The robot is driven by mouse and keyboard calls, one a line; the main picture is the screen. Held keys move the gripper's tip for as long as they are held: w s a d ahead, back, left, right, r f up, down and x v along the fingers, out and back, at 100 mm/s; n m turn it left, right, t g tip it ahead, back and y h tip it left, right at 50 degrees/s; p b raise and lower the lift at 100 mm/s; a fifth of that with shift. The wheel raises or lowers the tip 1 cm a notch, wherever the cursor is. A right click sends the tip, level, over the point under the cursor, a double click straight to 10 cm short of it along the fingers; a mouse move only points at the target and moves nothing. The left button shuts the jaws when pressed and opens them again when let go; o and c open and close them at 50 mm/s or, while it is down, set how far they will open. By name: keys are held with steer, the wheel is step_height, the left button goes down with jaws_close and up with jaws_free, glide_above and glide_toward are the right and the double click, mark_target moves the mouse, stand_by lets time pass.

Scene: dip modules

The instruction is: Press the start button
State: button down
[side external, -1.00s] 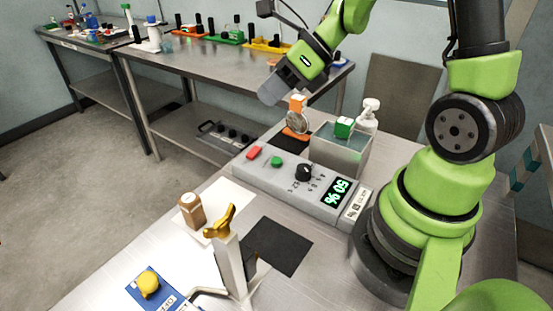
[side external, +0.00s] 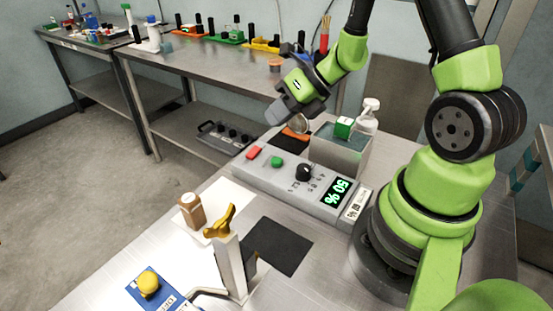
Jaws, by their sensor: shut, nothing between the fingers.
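A grey control box (side external: 258,184) lies on the steel table. On its top are a green button (side external: 277,162), a red button (side external: 253,152), a black knob (side external: 303,172) and a display (side external: 339,190) reading 50 %. Which button is the start button is not legible. My gripper (side external: 275,114) is shut and empty. It points down and left, above and behind the far end of the control box, apart from both buttons.
A clear tank (side external: 340,157) with a green-and-white block (side external: 343,127) stands behind the box, beside a white pump bottle (side external: 368,113). A brown bottle (side external: 192,211), a gold-topped stand (side external: 228,255) and a blue base with yellow button (side external: 148,284) stand in front.

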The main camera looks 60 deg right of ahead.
mark_target(278, 158)
steer(key=shift+f, duration=3.35)
steer(key=shift+f, duration=0.4)
steer(key=shift+f, duration=0.45)
steer(key=shift+r, duration=0.9)
steer(key=shift+r, duration=2.5)
